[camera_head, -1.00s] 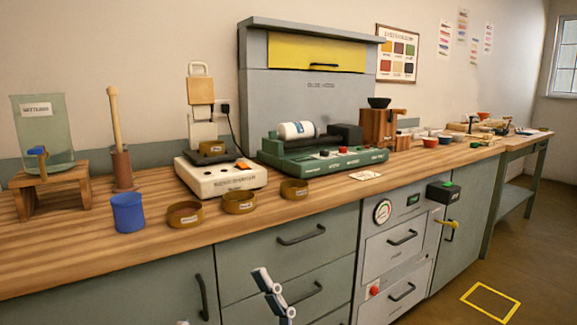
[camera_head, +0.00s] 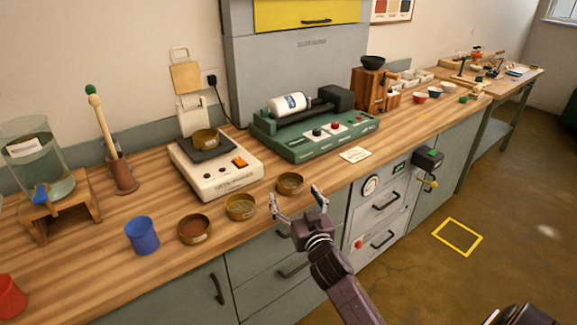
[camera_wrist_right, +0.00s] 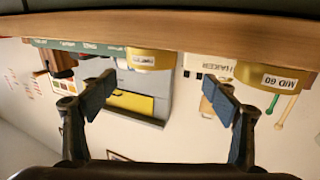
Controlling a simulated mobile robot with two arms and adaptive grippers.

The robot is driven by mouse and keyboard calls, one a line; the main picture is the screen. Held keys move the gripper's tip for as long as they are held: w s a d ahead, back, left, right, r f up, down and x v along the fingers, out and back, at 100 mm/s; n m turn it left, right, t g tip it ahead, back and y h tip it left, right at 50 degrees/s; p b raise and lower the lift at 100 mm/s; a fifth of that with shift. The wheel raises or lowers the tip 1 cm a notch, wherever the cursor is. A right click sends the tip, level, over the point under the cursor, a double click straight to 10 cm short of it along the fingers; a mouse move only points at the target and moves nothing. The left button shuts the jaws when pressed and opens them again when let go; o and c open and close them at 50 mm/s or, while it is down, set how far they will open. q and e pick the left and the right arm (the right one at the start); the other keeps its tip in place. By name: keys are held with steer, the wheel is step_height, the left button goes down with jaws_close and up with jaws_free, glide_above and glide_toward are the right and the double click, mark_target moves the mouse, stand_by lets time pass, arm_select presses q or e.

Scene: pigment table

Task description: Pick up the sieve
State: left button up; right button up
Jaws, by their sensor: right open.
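Three round brass-brown sieves stand in a row near the counter's front edge: the left one (camera_head: 193,230), the middle one (camera_head: 241,208) and the right one (camera_head: 290,184). Another sieve (camera_head: 206,141) sits on the white shaker base. My right gripper (camera_head: 296,203) is open and empty, just in front of the right sieve at the counter edge. The right wrist view is upside down. There the sieve labelled "MID 60" (camera_wrist_right: 275,76) lies to the right, and another sieve (camera_wrist_right: 150,60) shows ahead between the open fingers (camera_wrist_right: 160,95). My left gripper is not in view.
A blue cup (camera_head: 142,236) stands left of the sieves, and a red cup (camera_head: 10,298) is farther left. The white shaker base (camera_head: 215,172) and a green roller machine (camera_head: 315,128) stand behind. A small card (camera_head: 355,154) lies on the clear wood to the right.

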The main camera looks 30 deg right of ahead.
mark_target(287, 173)
steer(key=shift+w+d+r+h, duration=0.15)
steer(key=shift+d+h, duration=0.15)
steer(key=shift+d, duration=0.25)
steer(key=shift+w+d, duration=0.2)
steer(key=shift+f+p+x, duration=0.2)
steer(key=shift+p+x, duration=0.05)
steer(key=shift+x, duration=1.55)
steer(key=shift+f+p+x, duration=0.2)
steer(key=shift+f+x, duration=0.05)
steer(key=shift+x, duration=1.6)
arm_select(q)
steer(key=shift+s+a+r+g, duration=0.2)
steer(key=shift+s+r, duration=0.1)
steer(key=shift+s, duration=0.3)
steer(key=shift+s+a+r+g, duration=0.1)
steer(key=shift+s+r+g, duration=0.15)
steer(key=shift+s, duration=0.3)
arm_select(e)
steer(key=shift+s, duration=0.1)
steer(key=c, duration=1.3)
